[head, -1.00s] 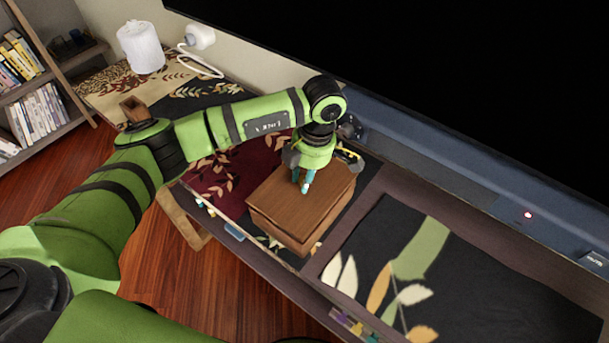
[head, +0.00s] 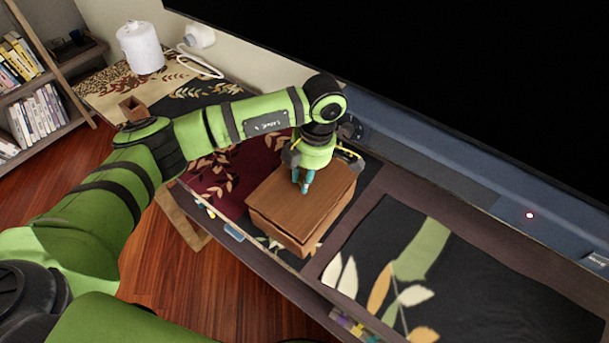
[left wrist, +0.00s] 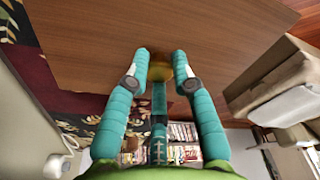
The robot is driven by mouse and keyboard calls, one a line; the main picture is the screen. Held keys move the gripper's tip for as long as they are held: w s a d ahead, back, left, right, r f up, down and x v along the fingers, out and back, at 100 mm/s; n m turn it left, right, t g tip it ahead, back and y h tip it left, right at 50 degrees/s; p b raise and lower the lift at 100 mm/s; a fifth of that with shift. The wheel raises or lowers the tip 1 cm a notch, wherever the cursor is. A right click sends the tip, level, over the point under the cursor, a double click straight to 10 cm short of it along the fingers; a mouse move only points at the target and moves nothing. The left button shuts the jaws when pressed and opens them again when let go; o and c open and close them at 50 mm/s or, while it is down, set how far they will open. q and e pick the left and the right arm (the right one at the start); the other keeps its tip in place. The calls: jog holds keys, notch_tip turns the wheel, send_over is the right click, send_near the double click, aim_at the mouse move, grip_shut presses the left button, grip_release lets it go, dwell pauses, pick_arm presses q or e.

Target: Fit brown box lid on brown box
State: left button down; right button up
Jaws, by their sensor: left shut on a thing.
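The brown box lid (head: 318,203) is a flat wooden slab over the brown box (head: 282,236), roughly lined up with it. I cannot tell whether the lid sits fully flush. The box is hidden below the lid there. My right gripper is not in view.
The box stands on a dark cabinet top (head: 365,205) with patterned cloths. A patterned cloth (head: 420,280) covers the clear area to its right. A large black screen (head: 440,90) rises behind. A white cylinder (head: 140,47) stands at the back left, and a bookshelf (head: 40,110) at far left.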

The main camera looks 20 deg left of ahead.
aim_at(313, 185)
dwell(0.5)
pick_arm(q)
jog(key=shift+f+b, duration=0.15)
jog(key=shift+b, duration=0.2)
jog(key=shift+f+b, duration=0.3)
jog(key=shift+f+b, duration=0.55)
jog(key=shift+f, duration=0.05)
jog(key=c, duration=1)
grip_release()
jog(key=r, duration=0.4)
jog(key=d+r, duration=0.1)
jog(key=r, duration=0.7)
jog(key=shift+w+d, duration=0.35)
